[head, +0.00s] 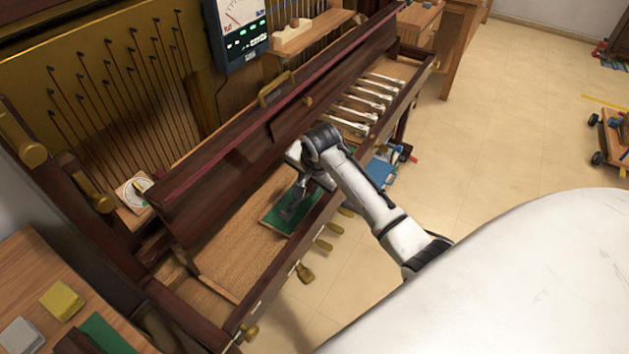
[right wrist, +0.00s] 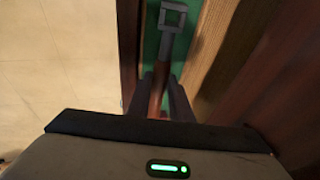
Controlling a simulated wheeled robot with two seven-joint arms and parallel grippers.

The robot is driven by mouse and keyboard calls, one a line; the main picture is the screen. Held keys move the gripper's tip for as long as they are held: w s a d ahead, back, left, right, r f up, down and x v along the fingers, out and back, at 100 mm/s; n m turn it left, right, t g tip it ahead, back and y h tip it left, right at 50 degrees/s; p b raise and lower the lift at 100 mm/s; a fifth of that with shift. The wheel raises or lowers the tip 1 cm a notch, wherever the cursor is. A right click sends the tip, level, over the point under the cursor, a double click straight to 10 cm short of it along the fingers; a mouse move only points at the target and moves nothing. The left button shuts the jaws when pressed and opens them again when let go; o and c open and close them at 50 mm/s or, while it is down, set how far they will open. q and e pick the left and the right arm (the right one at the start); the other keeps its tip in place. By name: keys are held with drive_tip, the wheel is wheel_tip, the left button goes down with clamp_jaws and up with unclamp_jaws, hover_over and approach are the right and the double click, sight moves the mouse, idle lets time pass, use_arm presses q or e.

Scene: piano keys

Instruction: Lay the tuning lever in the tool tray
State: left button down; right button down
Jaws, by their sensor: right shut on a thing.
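The tuning lever (right wrist: 172,20) has a grey metal head with a square opening and a brown wooden handle. In the right wrist view my right gripper (right wrist: 161,80) is shut on the handle, with the head pointing away from the palm. The same green (right wrist: 152,40) shows under the lever, between wooden edges. I cannot tell whether the lever touches it, or whether it is the tray's lining. My left gripper is not in view.
The dark red piano rail (head: 230,150) runs close behind my right gripper. White keys (head: 365,100) lie at the far end of the key bed. A meter (head: 240,30) stands at the back. A bench with a yellow block (head: 61,301) is at the lower left.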

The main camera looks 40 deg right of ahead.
drive_tip(key=shift+w+a+f, duration=0.25)
drive_tip(key=shift+w+f, duration=0.3)
drive_tip(key=shift+f, duration=0.1)
drive_tip(key=shift+f+b, duration=0.7)
drive_tip(key=shift+f, duration=0.65)
drive_tip(key=c, duration=1.6)
unclamp_jaws()
drive_tip(key=shift+c, duration=0.2)
drive_tip(key=shift+o, duration=0.6)
drive_tip(key=shift+s+f, duration=0.1)
drive_tip(key=shift+s, duration=0.05)
drive_tip(key=shift+s+d+r+p, duration=0.15)
drive_tip(key=shift+s+r+p, duration=0.1)
drive_tip(key=shift+r+p, duration=0.3)
drive_tip(key=shift+s+d+r+p, duration=0.15)
drive_tip(key=shift+s+r+p, duration=0.15)
drive_tip(key=shift+r, duration=0.45)
drive_tip(key=shift+s+r, duration=0.1)
drive_tip(key=shift+r, duration=0.15)
drive_tip(key=r, duration=0.1)
drive_tip(key=s+r, duration=0.1)
drive_tip(key=r, duration=0.2)
drive_tip(key=shift+s+d, duration=0.2)
drive_tip(key=shift+d, duration=0.1)
